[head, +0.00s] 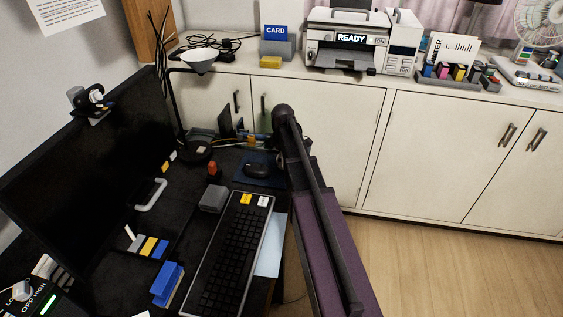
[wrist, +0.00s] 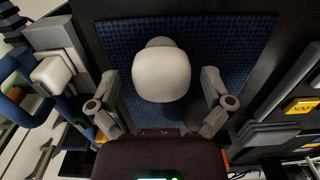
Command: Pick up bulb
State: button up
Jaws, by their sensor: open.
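In the wrist view a pale, rounded, bulb-like thing (wrist: 161,76) shows over a dark blue textured mat (wrist: 235,45). A smaller, darker lobe shows behind its upper edge. I cannot tell for sure that it is the bulb, or how high it stands above the mat. My gripper (wrist: 161,84) is open, with one finger on each side of it and gaps between. In the head view the blue mat (head: 242,178) lies beside my arm, with a dark rounded thing like a mouse (head: 257,170) on it. No pale bulb shows on the mat there, and my fingers are not clearly visible.
A keyboard (head: 228,258) and a grey block (head: 213,199) lie near the mat. A black monitor (head: 90,165) and a desk lamp (head: 200,57) stand to the left. A white cabinet (head: 320,145) stands behind, bearing a printer (head: 345,42).

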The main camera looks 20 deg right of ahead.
dwell(0.3)
jog(key=c, duration=0.9)
jog(key=shift+r, duration=0.15)
notch_tip(320, 180, up, 4)
jog(key=p, duration=0.3)
jog(key=shift+f+p, duration=0.2)
jog(key=shift+p, duration=0.2)
jog(key=s, duration=0.5)
jog(key=s+a, duration=0.1)
jog(key=s, duration=0.4)
jog(key=s+r+p, duration=0.1)
jog(key=s, duration=0.5)
jog(key=shift+a, duration=0.25)
jog(key=shift+a, duration=0.1)
